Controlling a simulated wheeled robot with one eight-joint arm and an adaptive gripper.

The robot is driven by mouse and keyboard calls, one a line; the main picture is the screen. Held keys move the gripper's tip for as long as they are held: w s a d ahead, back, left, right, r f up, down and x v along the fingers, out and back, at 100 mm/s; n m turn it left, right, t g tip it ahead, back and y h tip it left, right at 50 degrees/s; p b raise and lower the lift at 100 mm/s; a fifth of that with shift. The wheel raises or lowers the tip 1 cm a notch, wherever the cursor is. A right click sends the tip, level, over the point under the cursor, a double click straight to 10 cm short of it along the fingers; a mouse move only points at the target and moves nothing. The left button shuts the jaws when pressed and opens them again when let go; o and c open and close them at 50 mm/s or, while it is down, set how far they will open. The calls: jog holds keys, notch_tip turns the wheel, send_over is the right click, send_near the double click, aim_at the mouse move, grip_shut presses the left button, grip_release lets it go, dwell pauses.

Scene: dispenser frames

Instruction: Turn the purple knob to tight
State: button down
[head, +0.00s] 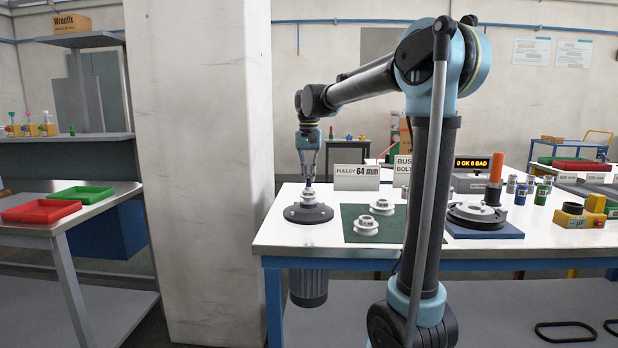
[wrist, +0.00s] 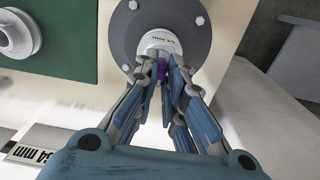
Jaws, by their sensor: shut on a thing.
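The purple knob (wrist: 162,70) shows as a small purple patch between my fingertips in the wrist view. It sits at a white pulley (wrist: 158,43) marked with mm text, on a dark round bolted base (wrist: 187,14). My gripper (wrist: 160,75) is shut on the knob, pointing down from above in the head view (head: 309,180). The fingers hide most of the knob, so its turn position cannot be told. In the head view the dark base (head: 308,214) stands at the table's left end.
A "PULLEY 64 mm" sign (head: 357,177) stands behind. A blue board (head: 484,231) with a round fixture is farther right. A pale pillar (head: 200,170) stands left of the table.

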jog(key=shift+w, duration=0.1)
jog(key=c, duration=1.7)
grip_release()
notch_tip(320, 180, up, 12)
jog(key=shift+f, duration=0.1)
